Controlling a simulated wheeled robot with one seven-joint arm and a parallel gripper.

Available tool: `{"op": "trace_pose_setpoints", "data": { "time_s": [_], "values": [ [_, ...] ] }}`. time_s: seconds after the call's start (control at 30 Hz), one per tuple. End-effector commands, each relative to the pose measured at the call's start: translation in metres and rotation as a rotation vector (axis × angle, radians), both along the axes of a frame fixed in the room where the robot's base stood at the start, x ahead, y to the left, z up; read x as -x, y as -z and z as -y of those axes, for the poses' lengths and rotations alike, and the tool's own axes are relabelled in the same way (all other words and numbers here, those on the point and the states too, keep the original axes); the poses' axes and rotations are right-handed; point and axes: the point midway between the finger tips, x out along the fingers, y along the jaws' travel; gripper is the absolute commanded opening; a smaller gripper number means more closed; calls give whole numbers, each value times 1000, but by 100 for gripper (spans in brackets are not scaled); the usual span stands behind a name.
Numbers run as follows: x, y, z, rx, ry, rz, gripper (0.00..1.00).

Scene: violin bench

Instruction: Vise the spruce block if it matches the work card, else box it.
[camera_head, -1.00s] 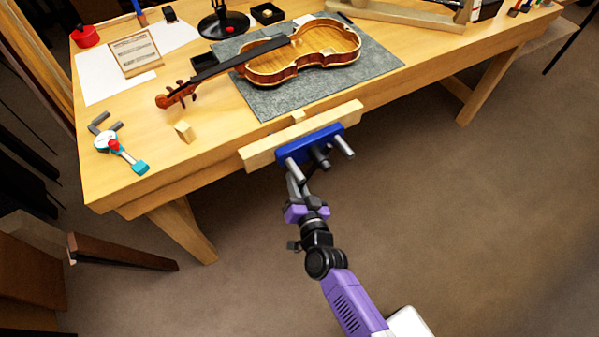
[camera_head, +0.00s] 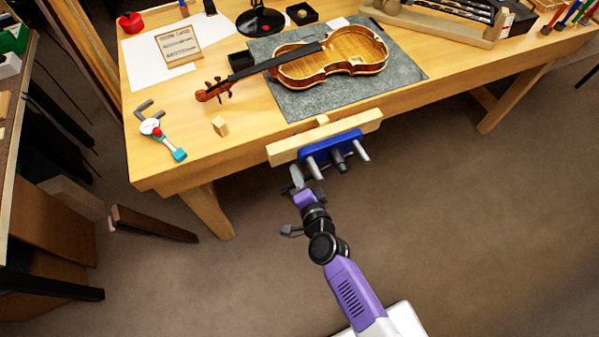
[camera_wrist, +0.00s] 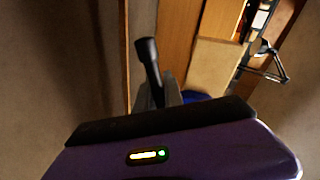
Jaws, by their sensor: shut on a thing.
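My gripper (camera_head: 297,180) is in front of the bench, just below and left of the blue vise (camera_head: 331,146). In the wrist view it is shut on a dark bar with a rounded end (camera_wrist: 148,50); it looks like a handle, but I cannot tell what it belongs to. A small pale wooden block (camera_head: 220,126) sits on the bench top, left of the vise. Another small pale piece (camera_head: 322,119) shows at the vise's wooden jaw (camera_head: 283,152); I cannot tell whether it is clamped. The work card (camera_head: 178,45) stands at the back left, its text unreadable.
A violin (camera_head: 330,58) lies on a grey mat (camera_head: 400,85). Small black boxes stand behind it (camera_head: 301,14) and near its neck (camera_head: 240,60). A teal-tipped tool (camera_head: 163,138) lies at the left. The floor (camera_head: 450,220) before the bench is clear.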

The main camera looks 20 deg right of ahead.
Motion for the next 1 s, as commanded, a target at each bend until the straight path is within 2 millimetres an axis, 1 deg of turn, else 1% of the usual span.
{"op": "trace_pose_setpoints", "data": {
  "time_s": [0.47,0.5,0.6,0.87,1.0],
  "values": [
    [3,2,-1,-19,2,-7,0],
    [3,2,-1,-19,3,-8,16],
    [3,2,-1,-19,2,-6,34],
    [1,0,-1,-16,1,-3,34],
    [6,0,-2,-17,0,-3,34]
  ]
}}
